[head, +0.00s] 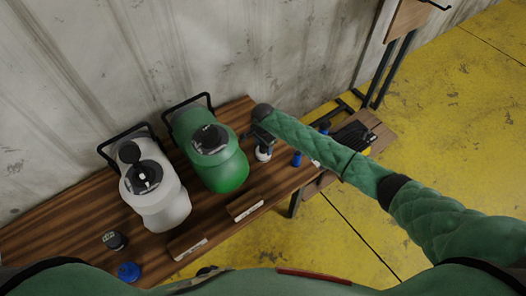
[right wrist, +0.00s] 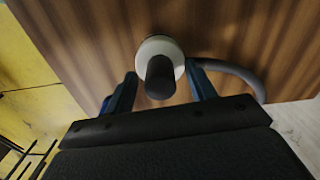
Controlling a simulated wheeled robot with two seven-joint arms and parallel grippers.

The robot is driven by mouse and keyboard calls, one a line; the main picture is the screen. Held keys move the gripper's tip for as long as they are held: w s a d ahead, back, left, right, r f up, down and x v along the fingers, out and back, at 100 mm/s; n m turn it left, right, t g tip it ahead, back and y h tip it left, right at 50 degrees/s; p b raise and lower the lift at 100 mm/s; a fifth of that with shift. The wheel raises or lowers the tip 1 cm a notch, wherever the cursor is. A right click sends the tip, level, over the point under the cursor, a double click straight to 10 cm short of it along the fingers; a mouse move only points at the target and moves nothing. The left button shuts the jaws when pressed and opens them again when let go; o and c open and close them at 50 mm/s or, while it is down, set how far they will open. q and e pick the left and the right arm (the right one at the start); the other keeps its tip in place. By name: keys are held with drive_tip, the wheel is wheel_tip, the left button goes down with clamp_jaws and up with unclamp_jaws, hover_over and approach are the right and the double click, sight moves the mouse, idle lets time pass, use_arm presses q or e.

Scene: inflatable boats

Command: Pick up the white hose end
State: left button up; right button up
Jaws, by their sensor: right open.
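The white hose end (head: 263,154) stands on the wooden table, just right of the green canister. In the right wrist view it is a white collar (right wrist: 174,50) with a dark round tip (right wrist: 160,78), and a grey hose (right wrist: 238,72) curves off to the right. My right gripper (right wrist: 160,90) is open, its two blue fingers on either side of the hose end with gaps showing. My left gripper is not in view.
A green canister (head: 226,170) and a white canister (head: 160,208) stand on the wooden table (head: 90,222). A blue cap (head: 129,271) and a black cap (head: 113,240) lie front left. The wall is close behind.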

drive_tip(key=c, duration=1.1)
